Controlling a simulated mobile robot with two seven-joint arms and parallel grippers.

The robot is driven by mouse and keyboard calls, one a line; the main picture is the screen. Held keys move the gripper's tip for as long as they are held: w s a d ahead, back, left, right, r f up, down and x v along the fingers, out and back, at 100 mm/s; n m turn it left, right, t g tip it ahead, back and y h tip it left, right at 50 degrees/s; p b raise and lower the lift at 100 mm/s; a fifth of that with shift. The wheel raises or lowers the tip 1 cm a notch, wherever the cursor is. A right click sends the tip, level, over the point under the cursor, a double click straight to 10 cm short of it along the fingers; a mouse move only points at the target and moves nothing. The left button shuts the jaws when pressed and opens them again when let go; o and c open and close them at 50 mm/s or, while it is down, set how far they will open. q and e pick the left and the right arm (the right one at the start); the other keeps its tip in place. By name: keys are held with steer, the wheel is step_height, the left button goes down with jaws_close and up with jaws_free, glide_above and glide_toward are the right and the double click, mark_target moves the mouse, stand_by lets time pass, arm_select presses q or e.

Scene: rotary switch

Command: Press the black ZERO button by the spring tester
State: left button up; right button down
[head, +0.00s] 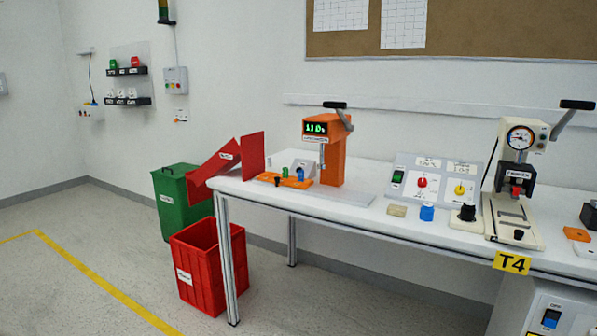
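An orange bench device (333,150) with a lit green display and a black-handled lever stands on the left half of the white table (369,215); it looks like the spring tester, but its label is too small to read. A small black piece (277,181) is at the orange plate in front of it. A larger black knob or button (467,212) sits on a white base further right. A small black round part (518,235) is on the base of the white press. I cannot read which one is marked ZERO. Neither of my grippers is in view.
The white press (520,180) with a round dial stands on the right. A grey panel (433,180) with red and yellow knobs stands mid-table. A blue cylinder (427,212) is in front of it. A red crate (196,268) and green bin (181,200) stand on the floor left.

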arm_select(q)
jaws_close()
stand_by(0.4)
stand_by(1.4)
